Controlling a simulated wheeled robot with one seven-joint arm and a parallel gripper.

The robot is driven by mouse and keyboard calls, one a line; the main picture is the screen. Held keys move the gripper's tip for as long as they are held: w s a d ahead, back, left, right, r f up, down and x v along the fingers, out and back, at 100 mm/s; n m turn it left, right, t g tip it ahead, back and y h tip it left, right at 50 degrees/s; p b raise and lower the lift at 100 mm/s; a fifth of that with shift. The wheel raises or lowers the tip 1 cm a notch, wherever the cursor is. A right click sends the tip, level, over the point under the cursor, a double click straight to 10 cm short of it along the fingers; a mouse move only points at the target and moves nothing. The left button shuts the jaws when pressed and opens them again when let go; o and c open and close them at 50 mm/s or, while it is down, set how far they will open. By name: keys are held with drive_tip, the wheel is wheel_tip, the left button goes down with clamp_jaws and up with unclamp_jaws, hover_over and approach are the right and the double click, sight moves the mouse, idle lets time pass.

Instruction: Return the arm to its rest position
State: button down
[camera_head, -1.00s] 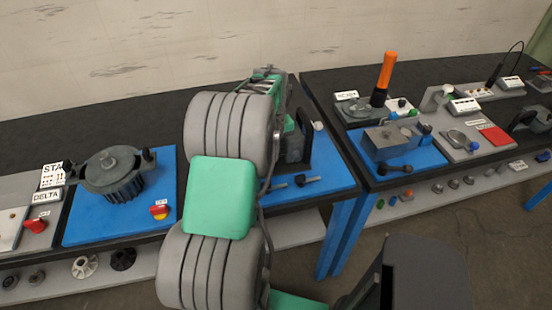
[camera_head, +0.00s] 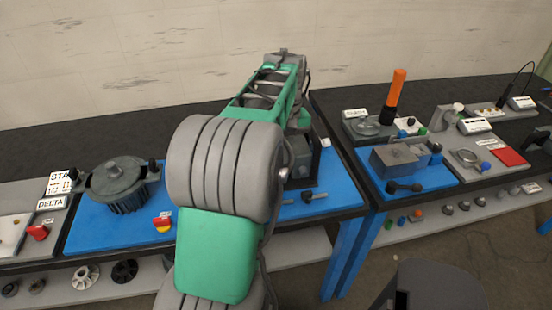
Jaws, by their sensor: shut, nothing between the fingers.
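My arm (camera_head: 222,170), in green and ribbed grey, rises from the bottom edge and fills the middle of the head view. Its green upper link (camera_head: 262,97) slants up and to the right over the middle workstation, with its far end against the wall. My gripper cannot be made out; the arm's far end hides that area. Behind the arm, a dark grey block-like fixture (camera_head: 299,158) stands on a blue mat (camera_head: 338,186), partly covered by the arm.
On the right bench are a grey vise-like block (camera_head: 401,160), an orange-topped post (camera_head: 395,92) and a red pad (camera_head: 509,156). The wall behind is bare.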

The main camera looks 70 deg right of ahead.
drive_tip(key=a+f+m, duration=0.1)
drive_tip(key=f, duration=0.1)
drive_tip(key=a+f+m, duration=0.1)
drive_tip(key=f+m, duration=0.1)
drive_tip(key=f, duration=0.1)
drive_tip(key=a+f+m, duration=0.1)
drive_tip(key=f, duration=0.1)
drive_tip(key=shift+s+a+f+m, duration=0.15)
drive_tip(key=shift+s+a+m, duration=0.05)
drive_tip(key=shift+a+m, duration=0.2)
drive_tip(key=w+a, duration=0.1)
drive_tip(key=a, duration=0.2)
drive_tip(key=w+a+f, duration=0.1)
drive_tip(key=a, duration=0.1)
drive_tip(key=shift+w, duration=0.35)
drive_tip(key=w+a+r+n+t, duration=0.1)
drive_tip(key=w+a+n, duration=0.4)
drive_tip(key=a, duration=0.7)
drive_tip(key=w+a+r+n+t, duration=0.1)
drive_tip(key=w+a+r+n, duration=0.2)
drive_tip(key=w+a+n, duration=0.2)
drive_tip(key=w+a+r+n+t, duration=0.1)
drive_tip(key=w+a+n, duration=0.4)
drive_tip(key=a, duration=1.5)
drive_tip(key=w+r, duration=0.1)
drive_tip(key=w, duration=0.4)
drive_tip(key=shift+w+r+n+t, duration=0.3)
drive_tip(key=shift+r+t, duration=0.1)
